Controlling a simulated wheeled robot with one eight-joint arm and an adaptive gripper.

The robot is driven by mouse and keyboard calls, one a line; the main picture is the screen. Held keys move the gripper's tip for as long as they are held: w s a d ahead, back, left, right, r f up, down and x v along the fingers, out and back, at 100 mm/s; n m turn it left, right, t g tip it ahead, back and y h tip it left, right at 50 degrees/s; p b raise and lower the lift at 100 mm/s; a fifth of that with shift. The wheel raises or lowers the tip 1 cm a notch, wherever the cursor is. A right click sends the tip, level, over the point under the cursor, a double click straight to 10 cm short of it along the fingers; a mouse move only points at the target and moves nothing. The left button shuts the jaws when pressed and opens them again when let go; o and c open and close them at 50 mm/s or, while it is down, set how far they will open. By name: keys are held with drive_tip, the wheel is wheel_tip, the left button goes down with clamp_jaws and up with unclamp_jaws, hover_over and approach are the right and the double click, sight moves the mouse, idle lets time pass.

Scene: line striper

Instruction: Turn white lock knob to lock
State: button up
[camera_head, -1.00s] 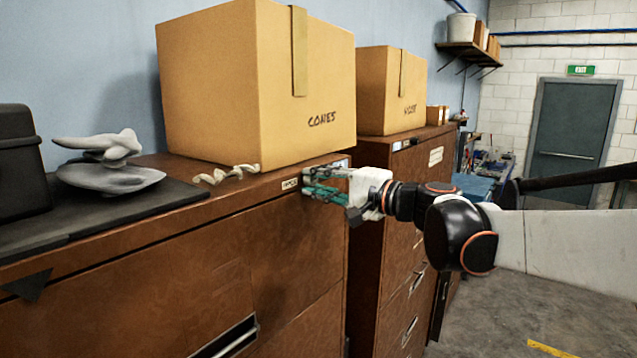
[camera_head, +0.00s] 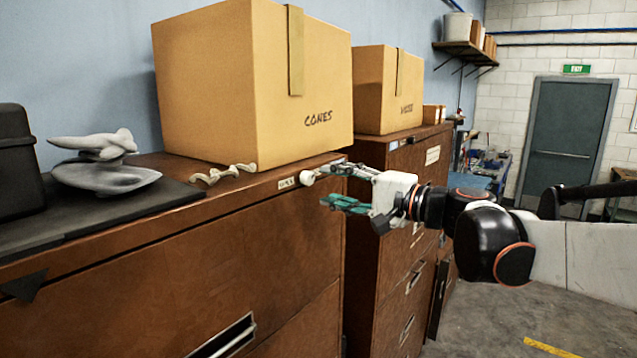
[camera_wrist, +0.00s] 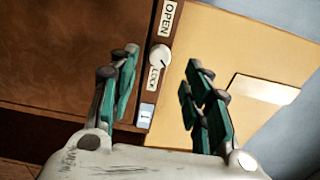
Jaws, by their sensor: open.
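The white lock knob (camera_head: 307,178) sits on the top front edge of the brown cabinet (camera_head: 200,240), beside a small label. In the wrist view the round knob (camera_wrist: 160,55) lies between an OPEN label (camera_wrist: 168,18) and a LOCK label (camera_wrist: 153,78). I cannot tell surely which way its pointer faces. My gripper (camera_head: 331,186) is open, with its teal fingers apart, just right of the knob and clear of it. In the wrist view the gripper (camera_wrist: 160,72) has its fingers spread to either side of the knob, with nothing between the pads.
A cardboard box marked CONES (camera_head: 260,85) stands on the cabinet behind the knob. A twisted pale object (camera_head: 222,174), a grey sculpted piece (camera_head: 105,165) and a black case (camera_head: 18,160) are to the left. A second cabinet (camera_head: 400,215) stands beyond. Free floor (camera_head: 460,320) lies at right.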

drive_tip(key=v, duration=0.6)
drive_tip(key=shift+s+d, duration=0.15)
drive_tip(key=shift+d, duration=0.1)
